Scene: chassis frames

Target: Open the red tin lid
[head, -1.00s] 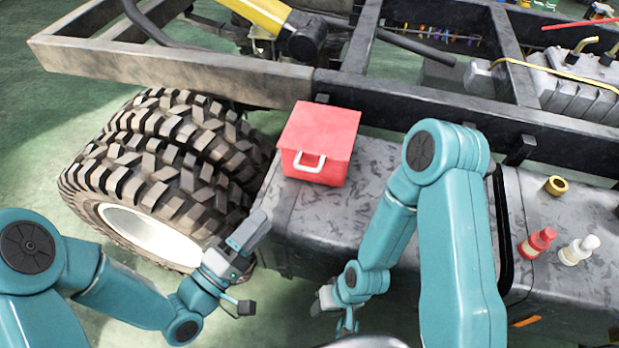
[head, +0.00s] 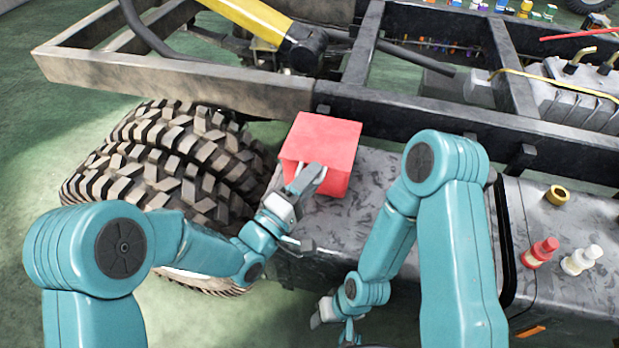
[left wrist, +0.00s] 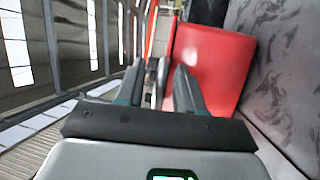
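The red tin (head: 338,182) sits on the dark grey metal surface, its red lid (head: 325,136) lying closed on top. A white handle (head: 299,168) is on its front face, partly hidden by my left gripper. My left gripper (head: 311,209) is open, its upper finger in front of the handle and its other finger lower down. I cannot tell whether it touches the handle. In the left wrist view, the red tin (left wrist: 205,65) is just beyond the fingers. My right gripper (head: 336,318) hangs low, apart from the tin, and looks open and empty.
A large tyre (head: 180,165) is left of the tin. A black chassis rail (head: 440,128) runs behind it. A red bottle (head: 541,252), a white bottle (head: 580,260) and a brass ring (head: 557,194) stand at the right.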

